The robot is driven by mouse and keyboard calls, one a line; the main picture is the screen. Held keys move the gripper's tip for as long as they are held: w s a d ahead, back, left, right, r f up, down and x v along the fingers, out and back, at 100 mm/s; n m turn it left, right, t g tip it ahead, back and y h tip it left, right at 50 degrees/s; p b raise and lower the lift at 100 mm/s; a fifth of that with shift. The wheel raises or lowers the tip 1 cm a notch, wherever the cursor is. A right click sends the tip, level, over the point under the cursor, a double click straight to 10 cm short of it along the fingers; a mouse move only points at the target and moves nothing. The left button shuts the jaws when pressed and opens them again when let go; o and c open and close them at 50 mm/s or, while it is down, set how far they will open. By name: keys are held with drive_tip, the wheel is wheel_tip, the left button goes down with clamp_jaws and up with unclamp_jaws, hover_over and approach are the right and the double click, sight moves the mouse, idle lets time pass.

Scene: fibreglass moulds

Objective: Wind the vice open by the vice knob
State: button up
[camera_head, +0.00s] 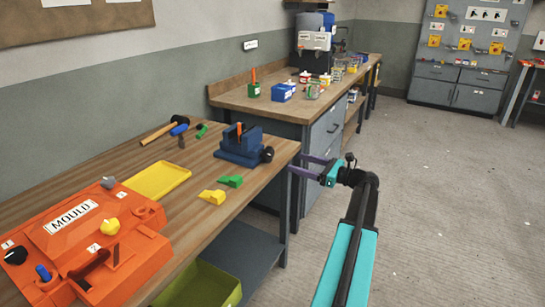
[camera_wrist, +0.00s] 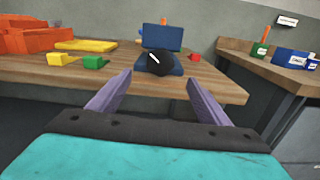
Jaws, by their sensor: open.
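The blue vice (camera_head: 238,147) stands on the wooden bench near its right end. Its black vice knob (camera_head: 267,154) faces right, toward my gripper. An orange upright piece shows at the vice's jaws; I cannot tell how it is held. My gripper (camera_head: 300,165) is open and empty, off the bench's end and apart from the knob. In the wrist view the vice (camera_wrist: 162,38) is straight ahead, and the knob (camera_wrist: 158,63) with a white mark appears between the two purple fingers of my gripper (camera_wrist: 161,92), some way beyond their tips.
An orange mould (camera_head: 95,245), a yellow tray (camera_head: 157,181), a green wedge (camera_head: 231,181) and a yellow wedge (camera_head: 212,196) lie on the bench. A hammer (camera_head: 165,129) lies behind. A second bench (camera_head: 285,108) with containers stands beyond. Floor to the right is clear.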

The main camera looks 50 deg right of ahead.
sight(271, 155)
drive_tip(key=x, duration=1.2)
drive_tip(key=shift+w, duration=0.1)
drive_tip(key=shift+c, duration=0.4)
drive_tip(key=c, duration=1)
drive_tip(key=n+b, duration=0.1)
drive_tip(key=n, duration=0.3)
drive_tip(key=shift+f+b, duration=0.1)
drive_tip(key=shift+b, duration=0.3)
drive_tip(key=shift+n+b, duration=0.6)
drive_tip(key=shift+n, duration=0.5)
